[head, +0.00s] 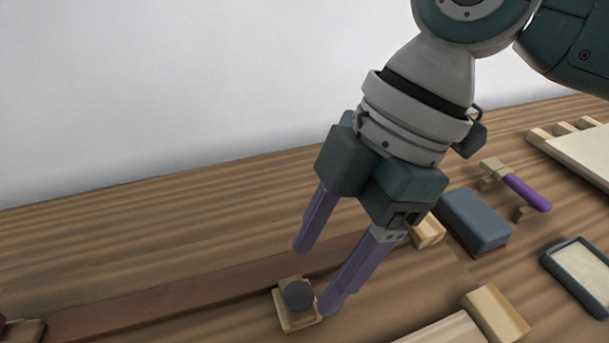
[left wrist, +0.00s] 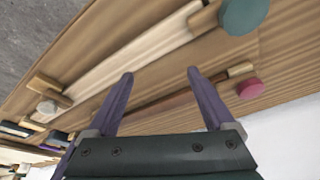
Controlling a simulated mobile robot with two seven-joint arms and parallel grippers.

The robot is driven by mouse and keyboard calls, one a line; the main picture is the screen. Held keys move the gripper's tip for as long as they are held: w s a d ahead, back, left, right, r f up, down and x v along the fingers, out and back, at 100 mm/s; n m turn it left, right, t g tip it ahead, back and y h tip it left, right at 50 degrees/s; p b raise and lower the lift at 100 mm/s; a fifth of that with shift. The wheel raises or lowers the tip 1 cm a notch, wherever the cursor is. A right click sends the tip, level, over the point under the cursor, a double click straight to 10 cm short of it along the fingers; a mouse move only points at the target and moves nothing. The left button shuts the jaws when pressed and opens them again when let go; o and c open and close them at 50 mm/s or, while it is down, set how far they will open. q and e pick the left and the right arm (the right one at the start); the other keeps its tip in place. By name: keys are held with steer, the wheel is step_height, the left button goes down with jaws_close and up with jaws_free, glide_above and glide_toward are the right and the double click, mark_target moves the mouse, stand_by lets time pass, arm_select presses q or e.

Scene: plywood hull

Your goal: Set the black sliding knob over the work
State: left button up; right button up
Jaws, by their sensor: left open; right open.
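The black sliding knob (head: 299,294) is a round dark grey cap on a small light wooden block (head: 284,318). The block sits at the right part of a long dark brown rail (head: 150,304) in the head view. My right gripper (head: 313,281) is open, its purple fingers pointing down close to the knob. One fingertip appears just right of the knob, the other above and behind it; contact cannot be told. My left gripper (left wrist: 160,74) is open and empty in the left wrist view, over a brown rail (left wrist: 165,105). I cannot make out the black knob there.
A blue-grey block (head: 474,220), a purple-handled tool (head: 527,192) and a dark-rimmed tray (head: 580,274) lie to the right. The left wrist view shows a teal knob (left wrist: 245,14), a pink knob (left wrist: 249,88) and a pale strip (left wrist: 130,62). The bench's back left is clear.

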mark_target(301, 292)
steer(key=shift+x, duration=1.6)
steer(key=shift+c, duration=0.3)
jaws_close()
